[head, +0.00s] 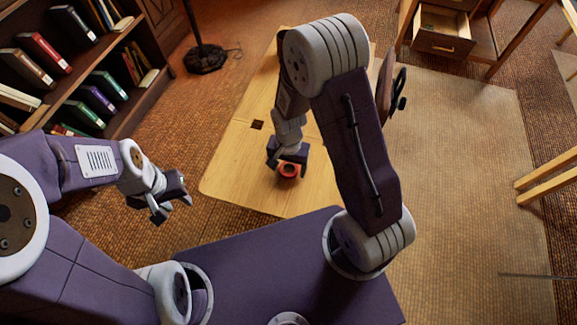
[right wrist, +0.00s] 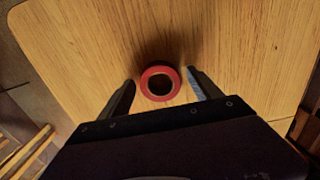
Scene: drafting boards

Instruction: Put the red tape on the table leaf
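The red tape (head: 289,171) is a small red ring at the near part of the pale wooden table. In the right wrist view the red tape (right wrist: 147,93) lies flat over the wood, with a dark shadow beside it. My right gripper (head: 288,161) points down over the tape. Its two fingers stand open, one on each side of the ring, with a small gap at both sides. The near wooden section (head: 230,180), past a seam, looks like the table leaf. My left gripper (head: 173,207) is open and empty, away from the table at the left.
A dark square hole or inlay (head: 257,125) lies near the seam. A bookshelf (head: 75,75) stands at the left, and a dark lamp base (head: 205,60) behind. A desk with an open drawer (head: 441,30) is at the back right. The floor right of the table is mostly clear.

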